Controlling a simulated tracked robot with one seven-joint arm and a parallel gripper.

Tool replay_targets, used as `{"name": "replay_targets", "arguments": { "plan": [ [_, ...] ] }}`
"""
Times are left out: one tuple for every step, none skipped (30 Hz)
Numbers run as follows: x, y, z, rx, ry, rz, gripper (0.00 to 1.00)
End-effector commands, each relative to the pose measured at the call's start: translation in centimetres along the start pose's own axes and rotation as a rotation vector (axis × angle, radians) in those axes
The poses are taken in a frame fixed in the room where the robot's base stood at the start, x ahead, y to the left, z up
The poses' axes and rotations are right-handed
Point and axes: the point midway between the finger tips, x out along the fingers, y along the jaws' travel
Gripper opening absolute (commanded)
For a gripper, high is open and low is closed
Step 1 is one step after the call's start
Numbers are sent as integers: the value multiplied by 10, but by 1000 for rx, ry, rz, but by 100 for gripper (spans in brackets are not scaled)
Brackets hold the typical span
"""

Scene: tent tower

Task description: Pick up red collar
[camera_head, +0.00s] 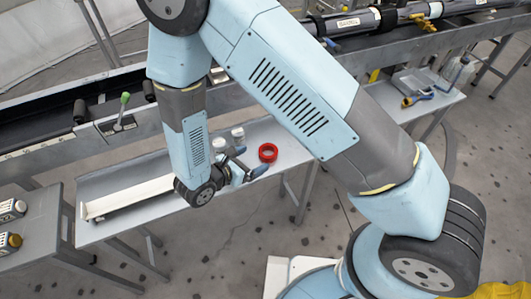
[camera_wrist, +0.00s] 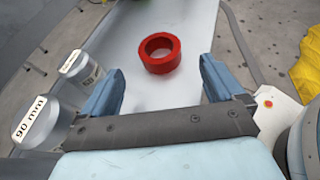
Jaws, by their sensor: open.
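The red collar (camera_head: 268,153) is a thick ring lying flat on the grey metal bench (camera_head: 100,185), near its front edge. In the wrist view the red collar (camera_wrist: 160,53) lies ahead of my gripper, between the lines of its two fingers and apart from them. My gripper (camera_head: 254,170) is just left of the collar in the head view. Its blue fingers (camera_wrist: 160,82) are spread wide with nothing between them.
Two pale cylinders stand left of my gripper; the nearer one (camera_wrist: 35,120) is labelled "90 mm", the farther one (camera_wrist: 80,68) has an unreadable label. A white channel piece (camera_head: 130,196) lies on the bench. A conveyor rail (camera_head: 60,150) runs behind.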

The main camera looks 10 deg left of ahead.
Motion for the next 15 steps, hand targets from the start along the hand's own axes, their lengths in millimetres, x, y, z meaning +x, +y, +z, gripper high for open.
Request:
{"name": "replay_targets", "arguments": {
  "plan": [
    [7, 0, 0, 0, 0, -2, 95],
    [10, 0, 0, 0, 0, -2, 95],
    [14, 0, 0, 0, 1, -1, 95],
    [16, 0, 0, 1, 1, 0, 95],
    [18, 0, 0, 1, 1, 0, 95],
    [20, 0, 0, 1, 1, -1, 95],
    [21, 0, 0, 1, 1, -1, 95],
    [22, 0, 0, 1, 1, -1, 95],
    [24, 0, 0, 1, 1, -2, 95],
    [27, 0, -1, 0, 0, -2, 95],
    [30, -1, -1, 0, 0, -2, 95],
    [34, -1, -2, -1, 0, -2, 95],
    [39, -1, -2, -1, 0, -3, 95],
    [43, -1, -3, -1, 0, -3, 95],
    [49, 0, -4, 0, 0, -3, 95]
  ]
}}
